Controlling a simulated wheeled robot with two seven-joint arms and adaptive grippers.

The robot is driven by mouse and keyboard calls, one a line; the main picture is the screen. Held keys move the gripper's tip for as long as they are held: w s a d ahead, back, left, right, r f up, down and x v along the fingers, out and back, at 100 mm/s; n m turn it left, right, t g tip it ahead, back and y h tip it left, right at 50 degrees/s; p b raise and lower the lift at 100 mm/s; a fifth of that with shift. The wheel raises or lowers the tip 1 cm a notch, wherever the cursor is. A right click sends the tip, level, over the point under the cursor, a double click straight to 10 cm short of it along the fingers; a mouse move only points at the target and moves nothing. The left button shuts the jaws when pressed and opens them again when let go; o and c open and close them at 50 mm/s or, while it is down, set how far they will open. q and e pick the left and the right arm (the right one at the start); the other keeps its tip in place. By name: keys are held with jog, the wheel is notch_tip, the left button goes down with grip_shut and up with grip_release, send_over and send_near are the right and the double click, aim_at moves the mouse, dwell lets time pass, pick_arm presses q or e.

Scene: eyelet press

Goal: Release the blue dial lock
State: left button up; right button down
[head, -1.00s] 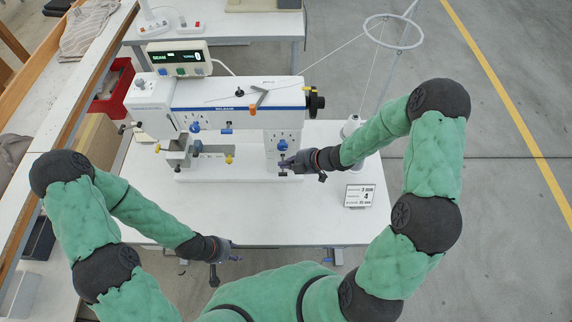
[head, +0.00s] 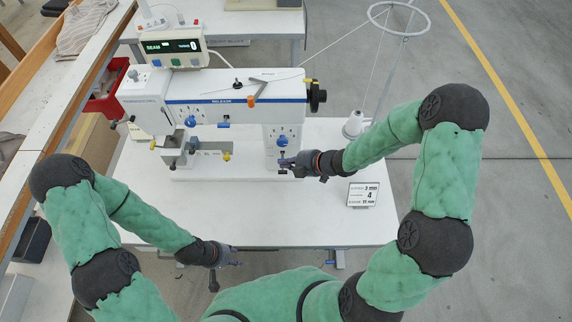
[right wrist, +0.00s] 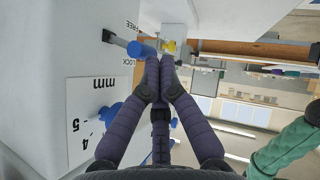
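The blue dial (right wrist: 110,112) sticks out of the white press face beside a plate marked mm, 4 and 5. In the head view the blue dial (head: 282,141) is on the right column of the press. Above it in the wrist view, a small lever with a blue knob (right wrist: 142,49) stands between the labels FREE and LOCK, its end nearer LOCK. My right gripper (right wrist: 159,62) has its fingertips together, just beside and below this knob; I cannot tell if they touch it. My left gripper (head: 236,262) hangs at the table's front edge, away from the press; its opening is unclear.
The white eyelet press (head: 215,90) stands on the white table (head: 255,215). A card (head: 362,195) stands at the right front, and a thread cone (head: 353,124) stands behind it. A display box (head: 172,47) sits behind the press.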

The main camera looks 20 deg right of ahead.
jog(key=shift+s+a+f+n+t+b, duration=0.1)
jog(key=shift+s+f+n+t+b, duration=0.55)
jog(key=shift+b, duration=3)
jog(key=shift+w+a+f+n+t+b, duration=0.2)
jog(key=shift+f+t+b, duration=0.9)
jog(key=shift+b, duration=2.5)
jog(key=shift+d+f+b, duration=0.15)
jog(key=shift+f+b, duration=0.1)
jog(key=shift+b, duration=0.05)
jog(key=shift+r, duration=0.2)
jog(key=shift+r+p, duration=0.65)
